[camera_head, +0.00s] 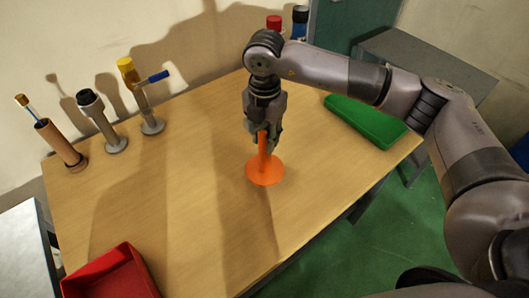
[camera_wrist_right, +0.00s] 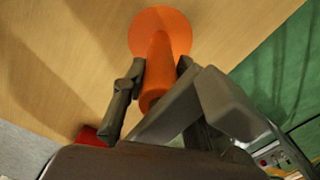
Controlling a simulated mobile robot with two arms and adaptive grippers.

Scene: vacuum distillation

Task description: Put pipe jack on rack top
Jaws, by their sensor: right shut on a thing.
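The orange piece with a round flat base and a narrow stem, which I take to be the pipe jack (camera_head: 265,172), is upright at the middle of the wooden table. My right gripper (camera_head: 264,143) is above the base, shut on the stem. In the right wrist view, the stem of the pipe jack (camera_wrist_right: 160,62) lies between the two fingers of my right gripper (camera_wrist_right: 158,75), with the round base beyond them. I cannot tell whether the base touches the table. No rack top can be made out for certain. My left gripper is not in view.
A wooden holder (camera_head: 60,144), a grey stand with a black top (camera_head: 103,122) and one with a yellow top (camera_head: 142,98) stand at the back left. A red bin (camera_head: 112,274) is front left and a green tray (camera_head: 365,119) at right. The table's middle left is clear.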

